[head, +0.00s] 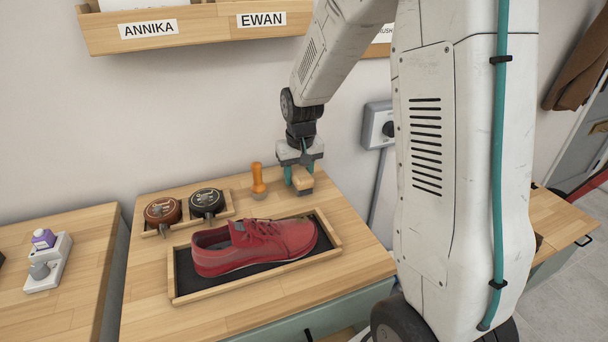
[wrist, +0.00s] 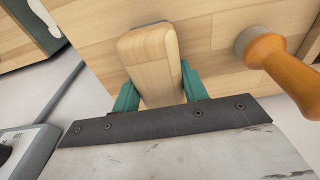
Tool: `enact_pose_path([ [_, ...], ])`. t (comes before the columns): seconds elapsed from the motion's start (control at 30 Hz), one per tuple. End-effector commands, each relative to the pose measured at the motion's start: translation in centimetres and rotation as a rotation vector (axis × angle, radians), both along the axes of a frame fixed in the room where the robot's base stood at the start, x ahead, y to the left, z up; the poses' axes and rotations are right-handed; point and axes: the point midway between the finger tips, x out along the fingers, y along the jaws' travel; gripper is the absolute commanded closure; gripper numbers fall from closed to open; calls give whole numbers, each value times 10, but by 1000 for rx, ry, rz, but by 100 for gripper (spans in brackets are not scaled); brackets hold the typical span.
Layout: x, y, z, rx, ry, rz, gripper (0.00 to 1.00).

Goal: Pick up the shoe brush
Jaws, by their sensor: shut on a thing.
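The shoe brush (head: 302,181) is a small block with a pale wooden back. It is at the back right of the wooden bench top, behind the red shoe. My gripper (head: 301,176) points down over it, with its teal fingers on either side, shut on it. In the wrist view the brush (wrist: 150,60) shows as a rounded wooden block between the teal fingers of my gripper (wrist: 155,90). The bristles are mostly hidden. I cannot tell whether the brush touches the bench or is just above it.
An orange-handled tool (head: 258,182) stands close left of the brush. A red shoe (head: 262,243) lies in a black-lined tray (head: 327,259) in front. Two round tins (head: 207,200) sit in a small wooden tray at left. A grey wall box (head: 378,124) is at right.

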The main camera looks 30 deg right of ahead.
Motion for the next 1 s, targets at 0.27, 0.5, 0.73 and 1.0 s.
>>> enact_pose_path([
  [0.27, -4, 1, 11, 0, -2, 0, 81],
  [0.5, -3, 1, 49, -1, -5, 0, 81],
  [0.73, -26, 5, 71, 0, -1, 0, 81],
  [1.0, -91, 19, 71, 0, -2, 0, 81],
])
